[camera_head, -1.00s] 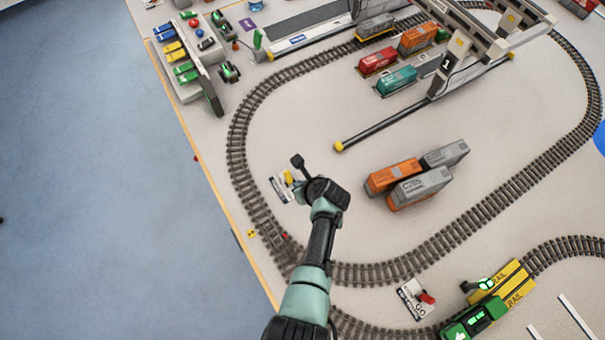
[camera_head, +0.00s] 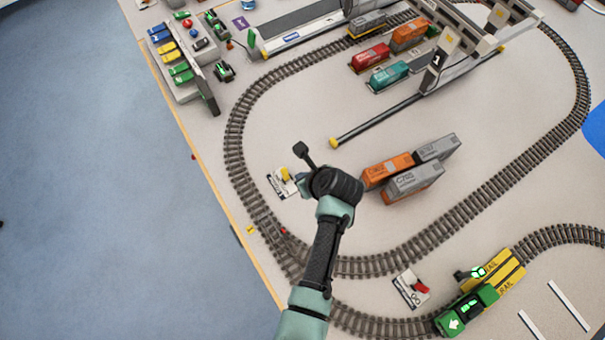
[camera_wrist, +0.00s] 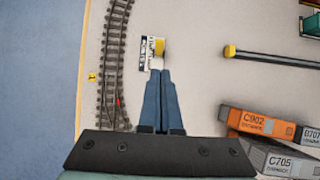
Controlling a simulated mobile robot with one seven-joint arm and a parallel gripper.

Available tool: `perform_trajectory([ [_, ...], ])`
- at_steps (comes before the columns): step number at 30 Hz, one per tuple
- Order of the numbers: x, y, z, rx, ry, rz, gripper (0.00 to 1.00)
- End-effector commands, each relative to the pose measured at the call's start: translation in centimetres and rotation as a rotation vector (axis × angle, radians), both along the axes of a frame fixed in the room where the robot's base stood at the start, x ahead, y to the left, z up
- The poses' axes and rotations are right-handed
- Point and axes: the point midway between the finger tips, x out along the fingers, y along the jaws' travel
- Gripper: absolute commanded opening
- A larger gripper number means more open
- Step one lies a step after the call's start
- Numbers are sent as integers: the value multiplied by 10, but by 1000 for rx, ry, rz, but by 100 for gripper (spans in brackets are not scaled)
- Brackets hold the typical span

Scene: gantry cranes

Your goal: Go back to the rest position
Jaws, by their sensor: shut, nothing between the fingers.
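My gripper (camera_wrist: 160,75) is shut and empty in the wrist view, its two blue fingers together. It points down over the table just beside a small white plate with a yellow lever (camera_wrist: 158,47). In the head view my arm reaches up from the bottom edge, and my wrist hides most of the gripper. The plate with the yellow lever (camera_head: 283,183) shows just left of my wrist there. Whether the fingertips touch the plate I cannot tell.
Orange and grey containers (camera_head: 412,180) stand right of my wrist. The gantry crane (camera_head: 440,62) stands at the back, its rail (camera_head: 385,120) nearer. An oval track (camera_head: 237,150) surrounds them. A green and yellow train (camera_head: 485,295) is at lower right, near a red-lever plate (camera_head: 411,289).

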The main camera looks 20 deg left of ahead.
Motion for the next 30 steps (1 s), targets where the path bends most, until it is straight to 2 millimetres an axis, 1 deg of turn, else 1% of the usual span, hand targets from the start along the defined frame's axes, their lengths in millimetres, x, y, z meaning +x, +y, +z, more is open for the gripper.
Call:
perform_trajectory([
  [15, 1, 0, 0, -1, -3, 1, 0],
  [17, 14, -2, 12, -21, -65, 31, 0],
  [20, 49, -8, 48, -96, -239, 119, 0],
  [21, 67, -11, 69, -143, -333, 166, 0],
  [23, 92, -17, 106, -229, -485, 237, 0],
  [24, 107, -22, 132, -298, -587, 285, 0],
  [26, 126, -28, 174, -407, -734, 350, 0],
  [27, 137, -33, 203, -487, -829, 389, 0],
  [29, 148, -40, 248, -617, -964, 442, 0],
  [30, 153, -44, 278, -710, -1049, 472, 0],
])
